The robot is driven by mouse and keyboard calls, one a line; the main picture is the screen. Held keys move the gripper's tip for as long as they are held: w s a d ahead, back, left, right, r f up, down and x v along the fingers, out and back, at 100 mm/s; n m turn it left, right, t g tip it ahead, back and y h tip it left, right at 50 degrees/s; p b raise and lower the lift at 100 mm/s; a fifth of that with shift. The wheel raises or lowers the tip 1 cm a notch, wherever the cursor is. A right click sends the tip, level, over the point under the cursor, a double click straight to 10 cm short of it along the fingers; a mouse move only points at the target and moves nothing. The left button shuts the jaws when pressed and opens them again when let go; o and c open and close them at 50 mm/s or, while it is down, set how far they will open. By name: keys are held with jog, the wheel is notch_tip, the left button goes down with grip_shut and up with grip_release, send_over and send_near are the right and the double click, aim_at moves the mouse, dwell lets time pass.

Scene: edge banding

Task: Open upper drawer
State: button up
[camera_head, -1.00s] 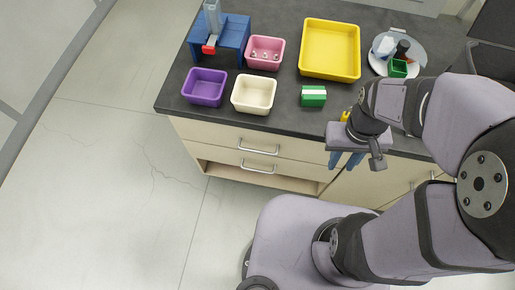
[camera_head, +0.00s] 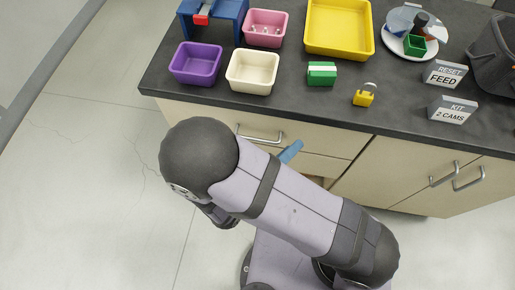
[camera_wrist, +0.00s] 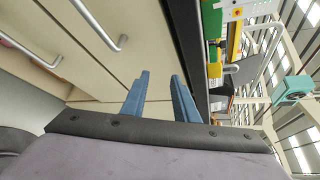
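The upper drawer (camera_head: 213,118) is the cream front just under the dark counter, and it looks shut. Its silver bar handle (camera_head: 259,136) shows left of my gripper in the head view. In the wrist view, the upper drawer's handle (camera_wrist: 104,32) is up and to the left of my fingers. My gripper (camera_wrist: 160,75) has two blue fingers, parted with nothing between them. It faces the cabinet front, close below the counter edge, apart from the handle. In the head view my arm hides most of the gripper; only a blue finger (camera_head: 290,151) shows.
A second handle (camera_wrist: 32,48) sits lower on the cabinet. The counter (camera_head: 300,103) holds purple, cream, pink and yellow bins, a green block (camera_head: 322,73), a yellow padlock-like item (camera_head: 364,96) and two signs. Cabinet doors with handles (camera_head: 444,174) are at the right.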

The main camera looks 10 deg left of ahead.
jog(key=s+a+f+n+t+y+b, duration=0.25)
jog(key=a+f+n+y, duration=0.4)
jog(key=a+n, duration=0.35)
jog(key=r+p+x, duration=0.1)
jog(key=x, duration=0.5)
jog(key=shift+w, duration=0.3)
jog(key=shift+y, duration=0.25)
grip_shut()
